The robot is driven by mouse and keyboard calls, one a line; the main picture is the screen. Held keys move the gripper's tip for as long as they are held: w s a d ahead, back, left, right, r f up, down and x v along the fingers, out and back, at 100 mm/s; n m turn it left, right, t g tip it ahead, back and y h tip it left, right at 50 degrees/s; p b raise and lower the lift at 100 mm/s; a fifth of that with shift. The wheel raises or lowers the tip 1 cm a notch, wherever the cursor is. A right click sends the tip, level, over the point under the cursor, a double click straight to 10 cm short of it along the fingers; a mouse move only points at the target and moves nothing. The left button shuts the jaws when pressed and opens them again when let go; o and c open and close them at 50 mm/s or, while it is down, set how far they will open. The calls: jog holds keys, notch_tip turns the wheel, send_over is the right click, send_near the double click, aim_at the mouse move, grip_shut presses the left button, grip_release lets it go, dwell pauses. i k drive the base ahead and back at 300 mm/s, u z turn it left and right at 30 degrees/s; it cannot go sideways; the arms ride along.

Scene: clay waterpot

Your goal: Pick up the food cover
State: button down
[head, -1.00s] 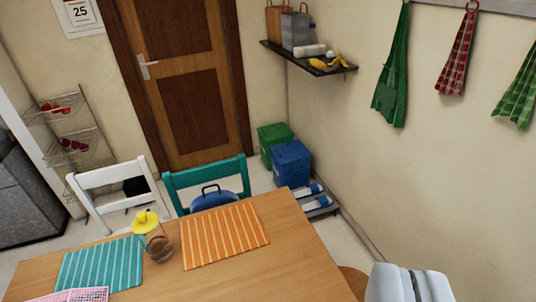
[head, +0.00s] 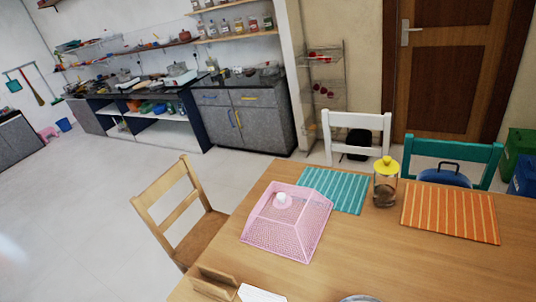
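The food cover (head: 284,222) is a pink mesh dome with sloping sides and a white knob on top. It sits on the left part of the wooden table (head: 372,238), in front of a teal striped placemat (head: 334,190). My gripper does not show in the head view now, so its opening and its place relative to the cover cannot be seen.
A jar with a yellow lid (head: 385,182) and an orange striped placemat (head: 450,215) are right of the cover. A wooden holder (head: 214,283) is at the near edge. A wooden chair (head: 180,213) stands left; white (head: 357,137) and teal (head: 453,152) chairs stand behind.

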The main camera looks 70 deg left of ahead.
aim_at(283, 200)
jog(key=u, duration=2.15)
jog(key=k, duration=0.35)
jog(key=z, duration=0.45)
